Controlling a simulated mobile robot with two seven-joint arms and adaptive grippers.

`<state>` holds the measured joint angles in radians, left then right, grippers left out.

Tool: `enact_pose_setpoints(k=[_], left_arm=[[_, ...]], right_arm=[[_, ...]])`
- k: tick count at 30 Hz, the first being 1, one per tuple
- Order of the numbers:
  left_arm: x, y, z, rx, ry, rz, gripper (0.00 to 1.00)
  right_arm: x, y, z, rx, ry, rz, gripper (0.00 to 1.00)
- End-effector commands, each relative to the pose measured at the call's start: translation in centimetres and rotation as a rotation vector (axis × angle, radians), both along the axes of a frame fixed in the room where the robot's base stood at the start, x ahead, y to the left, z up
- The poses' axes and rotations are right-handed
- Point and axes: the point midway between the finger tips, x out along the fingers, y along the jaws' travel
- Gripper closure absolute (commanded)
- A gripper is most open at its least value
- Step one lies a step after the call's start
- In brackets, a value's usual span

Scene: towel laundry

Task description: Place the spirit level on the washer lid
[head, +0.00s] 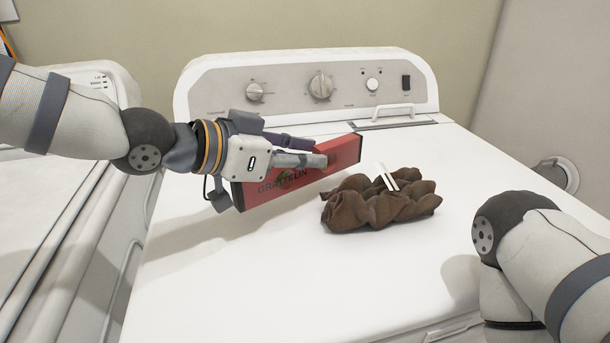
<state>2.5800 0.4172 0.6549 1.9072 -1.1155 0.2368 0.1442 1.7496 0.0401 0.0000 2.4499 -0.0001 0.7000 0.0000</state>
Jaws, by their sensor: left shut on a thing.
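The red spirit level (345,152), with dark lettering on its face, is in my left gripper (312,158) over the left-middle part of the washer lid (270,290). The gripper is shut on it, and its body and fingers hide part of the level. The level is on edge and slants from lower left to upper right. A shadow lies on the lid below it; I cannot tell whether its lower edge touches. My right arm shows at the right edge, but its gripper is out of view.
A crumpled brown towel (375,205) lies on the lid just right of the level, with two small white strips (387,177) at its top. The control panel (300,85) rises behind. Another white appliance (50,215) stands at left. The front of the lid is clear.

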Motion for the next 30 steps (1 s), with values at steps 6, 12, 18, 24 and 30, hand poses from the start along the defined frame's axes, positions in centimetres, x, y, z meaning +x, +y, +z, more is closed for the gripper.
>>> enact_pose_setpoints(k=[6, 12, 18, 24, 30], left_arm=[[0.6, -0.3, -3.3, 0.001, -0.003, -0.001, 1.00], [0.7, -0.3, -3.6, -0.002, -0.006, 0.000, 1.00], [0.6, -0.3, -4.0, -0.001, -0.004, 0.000, 1.00], [0.6, -0.2, -4.1, 0.000, -0.002, 0.000, 0.62], [0.6, -0.2, -3.9, 0.000, -0.002, 0.000, 0.62]], right_arm=[[-0.1, 0.0, -0.1, 0.000, 0.004, 0.000, 0.52], [-0.1, 0.0, -0.1, 0.000, 0.003, 0.000, 0.52], [-0.1, 0.0, -0.1, 0.000, 0.004, 0.000, 0.52], [-0.1, 0.0, -0.1, 0.000, 0.004, 0.000, 0.52], [-0.1, 0.0, -0.1, 0.000, 0.004, 0.000, 0.52]])
